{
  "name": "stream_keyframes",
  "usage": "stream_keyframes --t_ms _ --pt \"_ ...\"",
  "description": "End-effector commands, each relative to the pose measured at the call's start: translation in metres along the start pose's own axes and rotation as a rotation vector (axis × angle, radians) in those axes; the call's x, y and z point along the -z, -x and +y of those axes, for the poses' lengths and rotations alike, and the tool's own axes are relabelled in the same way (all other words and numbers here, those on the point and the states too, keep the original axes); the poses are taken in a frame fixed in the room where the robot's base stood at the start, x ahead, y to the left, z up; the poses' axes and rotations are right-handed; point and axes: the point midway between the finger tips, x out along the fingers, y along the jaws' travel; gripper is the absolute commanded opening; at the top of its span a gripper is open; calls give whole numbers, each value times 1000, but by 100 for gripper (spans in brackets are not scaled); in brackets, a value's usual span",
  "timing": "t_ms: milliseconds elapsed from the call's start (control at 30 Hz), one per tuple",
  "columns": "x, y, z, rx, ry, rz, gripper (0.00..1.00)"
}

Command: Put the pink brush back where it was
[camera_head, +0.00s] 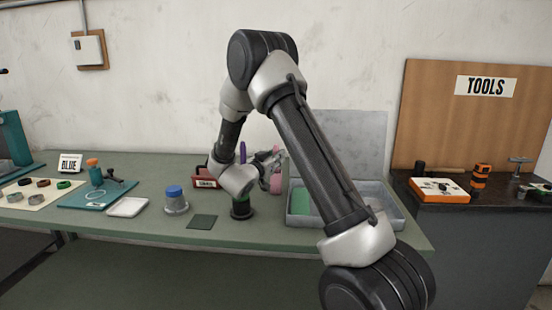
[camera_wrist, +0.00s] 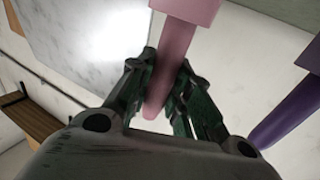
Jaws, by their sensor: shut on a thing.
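The pink brush (camera_wrist: 172,62) is held between the two fingers of my gripper (camera_wrist: 160,95) in the wrist view. Its tapered handle lies between the fingers and its wider block is at the top edge, cut off by the frame. In the head view the pink brush (camera_head: 275,182) shows as a pink patch beside my gripper (camera_head: 270,160), above the back of the green bench. A purple brush (camera_wrist: 288,108) is to the right in the wrist view, apart from my fingers. In the head view the purple brush (camera_head: 243,152) is upright, partly hidden behind my wrist.
A red box (camera_head: 205,184) is left of my wrist. A grey tray (camera_head: 388,212) with something green is at right, partly hidden by my arm. A blue-capped container (camera_head: 175,200) and a dark green square (camera_head: 202,222) are on the bench (camera_head: 150,228). A dark cabinet stands far right.

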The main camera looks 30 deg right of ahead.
Motion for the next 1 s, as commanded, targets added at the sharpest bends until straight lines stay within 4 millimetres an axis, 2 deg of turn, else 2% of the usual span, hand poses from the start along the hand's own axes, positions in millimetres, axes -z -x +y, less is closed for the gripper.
stream_keyframes --t_ms 100,133,200,233,567,633,767,1000 --pt "-3 0 0 0 1 0 0" --pt "-3 0 0 0 0 0 25" --pt "-2 0 0 0 0 0 38" --pt "-2 0 0 0 0 0 41" --pt "0 0 0 0 -1 0 41" --pt "0 5 0 1 0 -1 41" --pt "0 28 -1 4 1 0 41" --pt "0 83 -1 5 1 0 41"
